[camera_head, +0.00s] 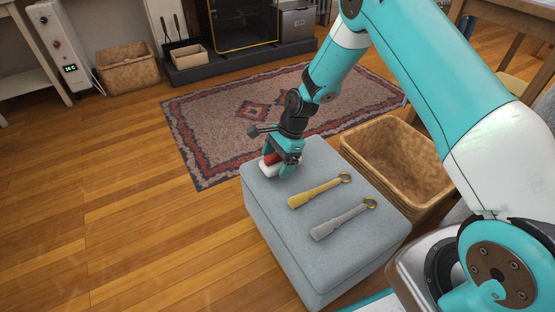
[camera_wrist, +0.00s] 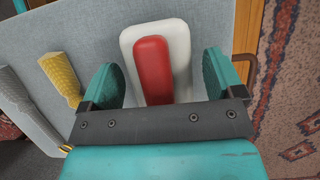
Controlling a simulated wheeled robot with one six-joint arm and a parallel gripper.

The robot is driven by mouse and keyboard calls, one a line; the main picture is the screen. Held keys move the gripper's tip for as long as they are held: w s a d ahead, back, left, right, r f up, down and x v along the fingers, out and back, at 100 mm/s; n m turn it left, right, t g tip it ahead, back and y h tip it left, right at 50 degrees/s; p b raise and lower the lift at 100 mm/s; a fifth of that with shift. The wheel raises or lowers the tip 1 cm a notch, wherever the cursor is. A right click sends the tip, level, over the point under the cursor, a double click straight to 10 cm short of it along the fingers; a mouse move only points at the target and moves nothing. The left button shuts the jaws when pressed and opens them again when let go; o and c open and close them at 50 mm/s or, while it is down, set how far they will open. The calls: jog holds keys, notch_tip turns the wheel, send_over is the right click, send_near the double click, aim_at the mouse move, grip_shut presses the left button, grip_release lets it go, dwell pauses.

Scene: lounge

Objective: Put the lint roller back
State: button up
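A red grip (camera_head: 269,159) on a white rounded base (camera_head: 267,169) lies at the far left corner of a grey-blue ottoman (camera_head: 263,200). In the wrist view the red grip (camera_wrist: 153,70) lies along the middle of the white base (camera_wrist: 181,45). My gripper (camera_wrist: 160,65) is open above it, one teal finger on each side, with gaps to the red part. A yellow tapered tool (camera_head: 315,194) and a grey tapered tool (camera_head: 338,223), each with a ring at one end, lie side by side on the ottoman. I cannot tell for certain which item is the lint roller.
A wicker basket (camera_head: 360,150) stands open right of the ottoman. A patterned rug (camera_head: 215,125) lies behind. Another basket (camera_head: 128,72), a heater (camera_head: 58,42) and a dark hearth stand at the back. The wooden floor (camera_head: 120,220) at left is clear.

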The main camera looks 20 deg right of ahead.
jog(key=p+v, duration=0.6)
jog(key=v, duration=0.6)
jog(key=shift+a, duration=0.1)
jog(key=s+a+r+n, duration=0.4)
jog(key=s+r+n, duration=0.45)
jog(key=r, duration=0.25)
jog(key=s+a+r+n, duration=0.4)
jog(key=s+r+n, duration=0.3)
jog(key=s+r, duration=0.35)
jog(key=s+r+n, duration=0.3)
jog(key=s+n, duration=0.4)
jog(key=s, duration=0.3)
jog(key=shift+s+r+t, duration=0.25)
jog(key=shift+s+t, duration=0.1)
jog(key=shift+t, duration=0.05)
